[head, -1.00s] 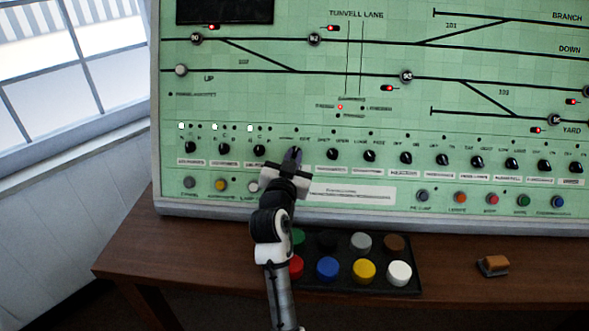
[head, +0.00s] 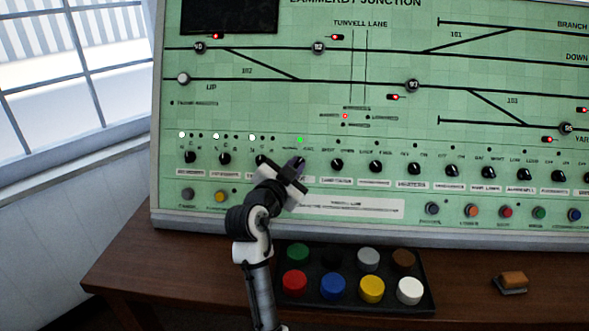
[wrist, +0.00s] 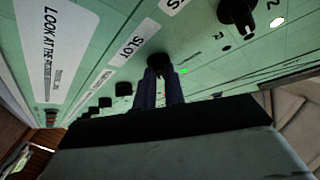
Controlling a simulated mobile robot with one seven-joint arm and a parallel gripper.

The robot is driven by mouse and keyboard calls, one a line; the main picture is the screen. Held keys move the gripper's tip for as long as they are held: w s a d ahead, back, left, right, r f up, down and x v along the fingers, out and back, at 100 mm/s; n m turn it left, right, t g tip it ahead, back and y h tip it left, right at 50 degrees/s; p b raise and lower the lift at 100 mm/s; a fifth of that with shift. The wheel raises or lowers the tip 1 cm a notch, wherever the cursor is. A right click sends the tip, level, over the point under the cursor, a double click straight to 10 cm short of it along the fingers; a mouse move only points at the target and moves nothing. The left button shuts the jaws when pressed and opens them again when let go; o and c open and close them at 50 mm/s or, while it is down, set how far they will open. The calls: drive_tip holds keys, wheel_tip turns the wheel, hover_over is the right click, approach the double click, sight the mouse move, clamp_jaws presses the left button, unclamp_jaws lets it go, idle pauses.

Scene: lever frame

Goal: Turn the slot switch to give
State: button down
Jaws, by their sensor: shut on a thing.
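The slot switch (wrist: 158,60) is a round black knob on the green panel, beside the label "SLOT" in the wrist view. My gripper (wrist: 161,88) is shut on this knob, with a dark finger on each side of it. In the head view my gripper (head: 298,164) is at the knob row and hides most of the switch. A small green lamp (head: 300,140) is lit just above the switch. The small position labels by the knob are too blurred to read surely.
Similar black knobs stand in the same row, one close on the left and one on the right (head: 337,164). Coloured push buttons (head: 472,210) line the panel below. A black tray (head: 427,292) of coloured caps and a brown-topped block (head: 513,281) are on the wooden desk.

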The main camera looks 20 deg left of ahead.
drive_tip(key=c, duration=1.5)
unclamp_jaws()
drive_tip(key=s, duration=0.4)
drive_tip(key=s+b, duration=0.1)
drive_tip(key=s, duration=0.4)
drive_tip(key=s+a+b, duration=0.1)
drive_tip(key=s, duration=0.3)
drive_tip(key=shift+s, duration=0.4)
drive_tip(key=shift+r, duration=0.1)
